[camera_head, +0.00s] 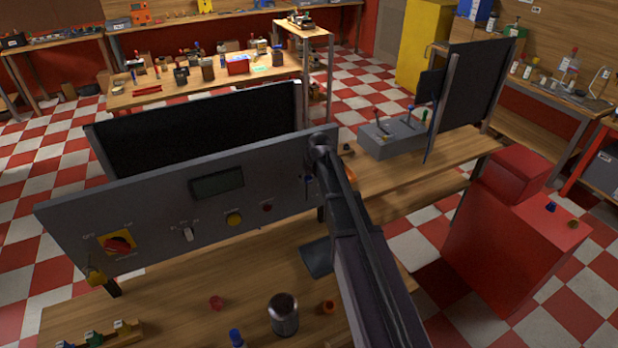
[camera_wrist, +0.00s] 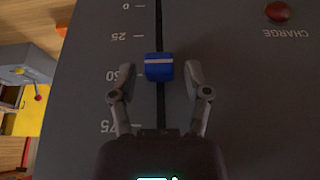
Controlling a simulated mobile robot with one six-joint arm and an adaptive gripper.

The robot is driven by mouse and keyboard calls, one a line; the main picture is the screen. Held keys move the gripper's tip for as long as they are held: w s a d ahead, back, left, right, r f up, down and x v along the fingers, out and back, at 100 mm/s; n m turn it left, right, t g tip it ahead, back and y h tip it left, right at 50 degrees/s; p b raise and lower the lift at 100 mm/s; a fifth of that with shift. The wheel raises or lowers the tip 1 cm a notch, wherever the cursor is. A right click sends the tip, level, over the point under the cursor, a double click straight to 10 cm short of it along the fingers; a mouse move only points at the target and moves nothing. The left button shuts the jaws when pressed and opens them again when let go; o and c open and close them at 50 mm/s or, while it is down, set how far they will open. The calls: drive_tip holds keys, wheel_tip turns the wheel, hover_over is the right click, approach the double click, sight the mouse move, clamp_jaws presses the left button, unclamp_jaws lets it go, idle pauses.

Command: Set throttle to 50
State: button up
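The throttle slider has a blue knob (camera_wrist: 159,68) with a pale line across it, in a dark slot on a grey panel. The scale beside the slot reads 0, 25, 50 and 75. The knob is level with about the 50 mark, which one finger partly covers; its line looks slightly toward the 25 side. My gripper (camera_wrist: 159,78) is open, with one finger on each side of the knob and a visible gap at each. In the head view the grey control panel (camera_head: 150,215) stands on a wooden bench; my arm covers its right end, and my fingers cannot be made out.
A red CHARGE button (camera_wrist: 277,11) is right of the slot. A metal can (camera_head: 284,314) stands on the bench. A lever box (camera_head: 392,137) is behind my arm.

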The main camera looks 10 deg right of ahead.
drive_tip(key=shift+f, duration=0.15)
idle(0.3)
wheel_tip(320, 180, down, 10)
drive_tip(key=b, duration=1)
drive_tip(key=p+v, duration=1.3)
drive_tip(key=v, duration=0.1)
drive_tip(key=s+f+m+g+h+b, duration=0.1)
drive_tip(key=s+f+g+b, duration=0.3)
drive_tip(key=s+f+b, duration=1.5)
drive_tip(key=shift+a+f+m+b, duration=0.45)
drive_tip(key=shift+f+m+b, duration=0.3)
drive_tip(key=shift+f, duration=0.45)
drive_tip(key=shift+s, duration=0.15)
drive_tip(key=shift+s+m, duration=0.25)
drive_tip(key=shift+s, duration=1.05)
drive_tip(key=shift+w, duration=0.1)
drive_tip(key=shift+c, duration=1)
